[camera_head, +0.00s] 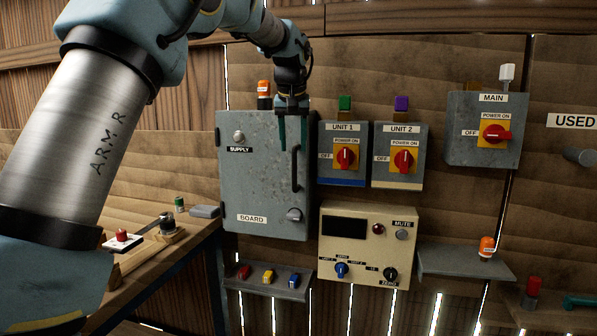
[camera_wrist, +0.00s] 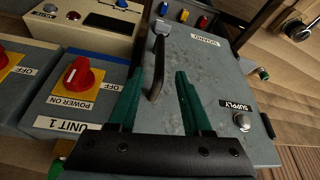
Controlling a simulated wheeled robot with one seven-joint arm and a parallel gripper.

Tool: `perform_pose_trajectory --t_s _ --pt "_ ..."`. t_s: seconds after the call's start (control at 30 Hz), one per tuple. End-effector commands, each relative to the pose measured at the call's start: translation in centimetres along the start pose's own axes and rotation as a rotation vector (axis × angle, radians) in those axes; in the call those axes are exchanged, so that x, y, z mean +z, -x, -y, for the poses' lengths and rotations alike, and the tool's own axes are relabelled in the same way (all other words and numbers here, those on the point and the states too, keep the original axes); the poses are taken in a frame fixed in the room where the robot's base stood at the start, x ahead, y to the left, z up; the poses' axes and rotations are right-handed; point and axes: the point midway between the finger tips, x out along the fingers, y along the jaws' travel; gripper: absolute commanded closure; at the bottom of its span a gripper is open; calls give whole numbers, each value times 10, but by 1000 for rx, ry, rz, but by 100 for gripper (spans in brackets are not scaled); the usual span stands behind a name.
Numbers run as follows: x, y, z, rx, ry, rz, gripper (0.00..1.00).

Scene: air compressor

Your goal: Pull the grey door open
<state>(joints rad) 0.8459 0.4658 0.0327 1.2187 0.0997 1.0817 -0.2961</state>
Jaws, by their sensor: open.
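The grey door (camera_head: 260,180) is the front of the metal cabinet on the plank wall, labelled SUPPLY and BOARD, and it looks closed. My gripper (camera_head: 293,146) is at the door's upper right, fingers pointing down over the handle's upper part. In the wrist view the door (camera_wrist: 222,72) fills the right side. The handle (camera_wrist: 157,72) appears between the two open green fingers (camera_wrist: 160,74), closer to the left one. I see no grip on it.
UNIT 1 (camera_head: 343,156) and UNIT 2 (camera_head: 398,157) switch boxes stand just right of the door. A beige panel (camera_head: 366,268) is below them. A shelf (camera_head: 272,284) with small coloured items is under the cabinet. A workbench (camera_head: 180,240) is at the left.

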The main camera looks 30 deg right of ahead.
Motion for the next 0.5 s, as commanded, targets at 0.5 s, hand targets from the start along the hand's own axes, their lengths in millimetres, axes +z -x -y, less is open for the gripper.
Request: perform_pose_trajectory --t_s 0.5 --pt "-1 -78 0 -1 -1 2 50"
